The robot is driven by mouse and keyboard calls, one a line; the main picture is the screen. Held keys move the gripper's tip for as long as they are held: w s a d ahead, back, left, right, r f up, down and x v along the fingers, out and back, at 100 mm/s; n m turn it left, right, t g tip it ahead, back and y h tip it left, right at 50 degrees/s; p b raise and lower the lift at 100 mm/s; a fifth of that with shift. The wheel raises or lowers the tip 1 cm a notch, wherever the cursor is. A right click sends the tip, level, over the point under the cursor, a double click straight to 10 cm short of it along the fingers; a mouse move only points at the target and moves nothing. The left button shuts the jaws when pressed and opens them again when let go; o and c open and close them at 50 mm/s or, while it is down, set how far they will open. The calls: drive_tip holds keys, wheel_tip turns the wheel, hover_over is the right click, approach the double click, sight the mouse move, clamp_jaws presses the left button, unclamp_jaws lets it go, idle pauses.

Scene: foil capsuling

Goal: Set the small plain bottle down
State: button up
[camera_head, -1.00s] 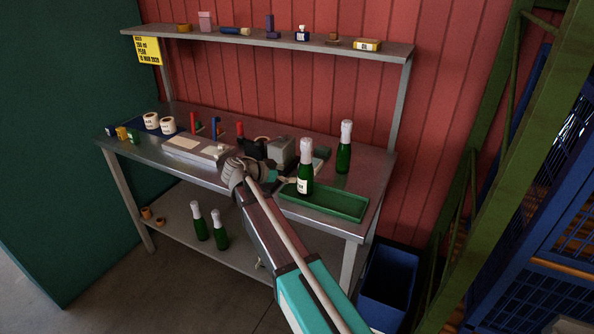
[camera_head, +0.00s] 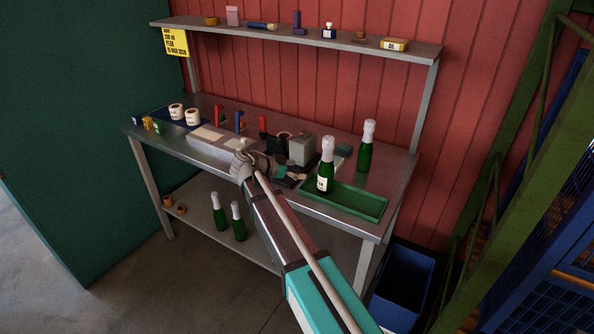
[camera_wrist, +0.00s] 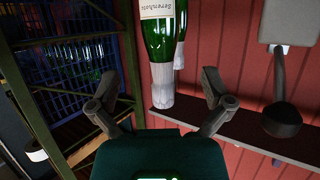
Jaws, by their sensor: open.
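A green bottle (camera_head: 326,172) with a pale foil top and a white label stands upright at the left part of the green tray (camera_head: 372,207). A second green bottle (camera_head: 366,150), with no label showing, stands behind it on the bench. I cannot tell by looks which is the small plain one. My gripper (camera_head: 292,177) is open and empty, just left of the tray bottle and apart from it. In the wrist view, upside down, the labelled bottle (camera_wrist: 160,45) appears beyond the open fingers (camera_wrist: 161,85), its foil top towards them. The other bottle (camera_wrist: 180,45) is partly hidden behind it.
A grey box (camera_head: 301,150) and dark tools sit behind my gripper. White rolls (camera_head: 192,117) are at the bench's left. Two more bottles (camera_head: 219,212) stand on the lower shelf. An upper shelf (camera_head: 290,37) overhangs. A blue bin (camera_head: 403,285) is below right.

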drive_tip(key=s+d+f+n, duration=0.1)
drive_tip(key=s, duration=0.1)
drive_tip(key=s+d+f+n+g+y, duration=0.1)
drive_tip(key=d, duration=0.1)
drive_tip(key=s+d+f+y, duration=0.1)
drive_tip(key=s+d+f, duration=0.1)
drive_tip(key=shift+s+d+n+g, duration=0.2)
drive_tip(key=shift+s+n+g, duration=0.1)
drive_tip(key=shift+n+g, duration=0.1)
drive_tip(key=s+d+f+n+g+y, duration=0.1)
drive_tip(key=s+n+y, duration=0.4)
drive_tip(key=s, duration=0.5)
drive_tip(key=s+d+f+n+g+y, duration=0.2)
drive_tip(key=s+f+n+y, duration=0.3)
drive_tip(key=s, duration=0.4)
drive_tip(key=shift+s+d+f+n+y, duration=0.35)
drive_tip(key=shift+d+f+n, duration=0.15)
drive_tip(key=shift+d+f, duration=0.25)
